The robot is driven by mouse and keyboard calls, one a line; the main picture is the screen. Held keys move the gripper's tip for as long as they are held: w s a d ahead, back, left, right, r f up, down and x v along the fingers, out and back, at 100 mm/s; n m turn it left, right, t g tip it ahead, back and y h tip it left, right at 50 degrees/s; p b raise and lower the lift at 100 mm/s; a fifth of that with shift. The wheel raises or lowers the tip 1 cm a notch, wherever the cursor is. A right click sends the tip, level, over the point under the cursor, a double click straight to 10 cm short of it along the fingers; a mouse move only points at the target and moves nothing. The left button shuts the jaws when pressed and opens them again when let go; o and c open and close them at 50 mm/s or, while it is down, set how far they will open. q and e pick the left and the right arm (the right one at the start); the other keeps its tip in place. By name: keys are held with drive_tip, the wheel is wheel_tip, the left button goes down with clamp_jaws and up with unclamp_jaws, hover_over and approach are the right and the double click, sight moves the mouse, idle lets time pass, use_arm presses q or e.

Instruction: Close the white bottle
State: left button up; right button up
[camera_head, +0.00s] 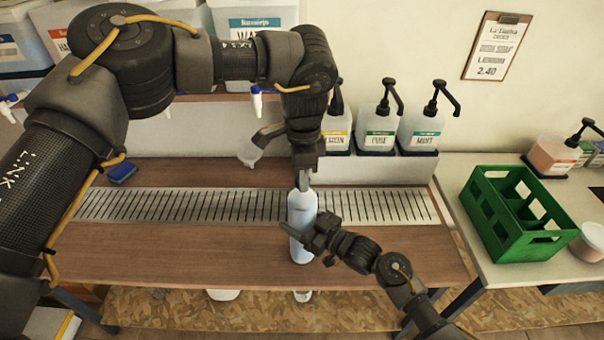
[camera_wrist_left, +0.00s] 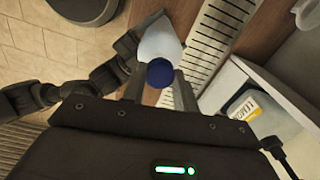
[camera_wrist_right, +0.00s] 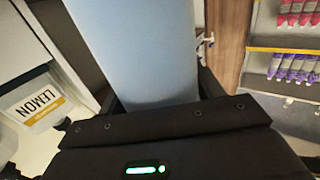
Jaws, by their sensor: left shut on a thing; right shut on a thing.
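The white bottle (camera_head: 301,222) stands upright on the wooden counter, in front of the slotted metal strip. My right gripper (camera_head: 308,234) is shut on its body from the right. The bottle's pale side fills the middle of the right wrist view (camera_wrist_right: 135,50). My left gripper (camera_head: 303,181) points down right over the bottle's top. In the left wrist view a dark blue cap (camera_wrist_left: 160,73) sits between its fingers, in line with the bottle (camera_wrist_left: 158,42). I cannot tell whether the cap touches the neck or is seated on it. The neck is hidden.
Several pump bottles (camera_head: 376,130) stand on the ledge behind. A green crate (camera_head: 497,244) is on the side counter at the right. A blue sponge (camera_head: 122,172) lies at the left. The wooden counter (camera_head: 190,245) left of the bottle is clear.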

use_arm(q)
drive_tip(key=m, duration=2.2)
drive_tip(key=shift+m, duration=0.3)
drive_tip(key=m, duration=0.4)
drive_tip(key=shift+m, duration=0.4)
drive_tip(key=m, duration=0.8)
drive_tip(key=shift+f+m, duration=0.1)
drive_tip(key=shift+m, duration=0.3)
drive_tip(key=o, duration=1.1)
